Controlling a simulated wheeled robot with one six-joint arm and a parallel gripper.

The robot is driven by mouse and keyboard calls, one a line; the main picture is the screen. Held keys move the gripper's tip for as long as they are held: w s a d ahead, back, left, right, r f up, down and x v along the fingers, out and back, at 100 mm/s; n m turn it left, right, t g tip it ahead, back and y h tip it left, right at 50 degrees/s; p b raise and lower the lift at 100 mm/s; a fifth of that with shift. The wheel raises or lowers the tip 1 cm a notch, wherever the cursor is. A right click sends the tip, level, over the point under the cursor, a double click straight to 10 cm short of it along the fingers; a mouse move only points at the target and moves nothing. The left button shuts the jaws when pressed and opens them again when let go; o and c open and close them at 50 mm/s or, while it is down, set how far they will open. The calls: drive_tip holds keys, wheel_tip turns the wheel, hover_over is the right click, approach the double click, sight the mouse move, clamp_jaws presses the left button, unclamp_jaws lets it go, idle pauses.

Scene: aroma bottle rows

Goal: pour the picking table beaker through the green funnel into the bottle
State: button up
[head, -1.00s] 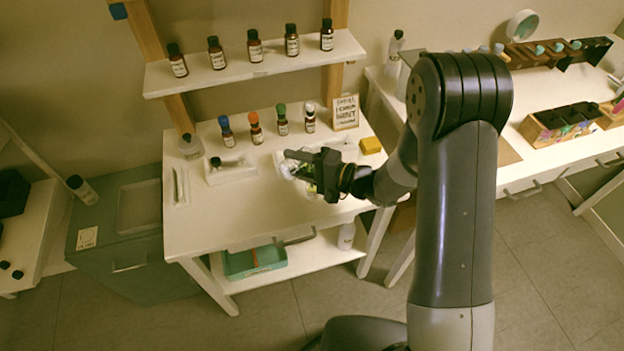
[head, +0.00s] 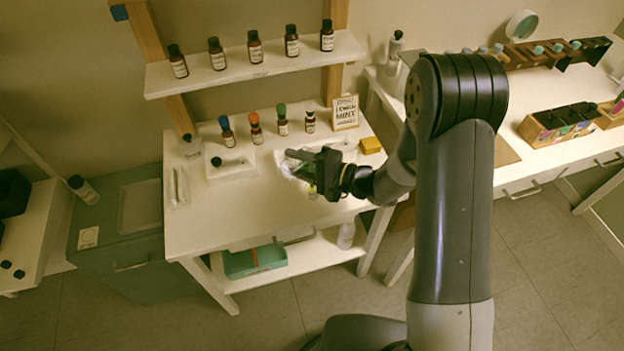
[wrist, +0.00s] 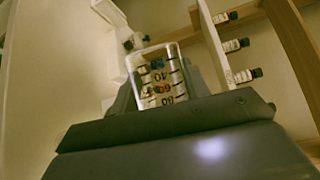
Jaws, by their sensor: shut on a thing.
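My gripper (head: 318,164) is shut on a clear glass beaker (wrist: 158,76) with black graduation marks, held over the picking table (head: 225,212). In the wrist view the beaker stands out beyond the dark jaws and looks slightly tilted. In the head view only a pale, glassy part of it shows beside the fingers. A small yellow-green patch (head: 312,190) shows just below the gripper; I cannot tell whether it is the green funnel. The receiving bottle is not clear, as my gripper covers that spot. Whether liquid is flowing cannot be seen.
Brown bottles with blue (head: 226,126), orange (head: 256,128), green (head: 282,120) and dark caps stand behind. A lettered sign (head: 345,113) and yellow block (head: 370,145) are at the back right. A bottle shelf (head: 235,75) is above. The table's front left is clear.

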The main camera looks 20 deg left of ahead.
idle(0.3)
drive_tip(key=shift+s+a+f+n+h+b, duration=0.15)
drive_tip(key=shift+f+n+h, duration=0.15)
drive_tip(key=shift+n, duration=0.3)
drive_tip(key=shift+s+f+n+h+b, duration=0.2)
drive_tip(key=shift+n+h, duration=0.1)
drive_tip(key=shift+n, duration=0.3)
drive_tip(key=n, duration=0.1)
drive_tip(key=n+t+h, duration=0.1)
drive_tip(key=n+b, duration=0.1)
drive_tip(key=shift+s+a+f+h, duration=0.15)
drive_tip(key=shift+s+a+h, duration=0.15)
drive_tip(key=shift+s, duration=0.1)
drive_tip(key=shift+s+n+t+h+b, duration=0.1)
drive_tip(key=shift+n+t+h+b, duration=0.25)
drive_tip(key=shift+n, duration=0.25)
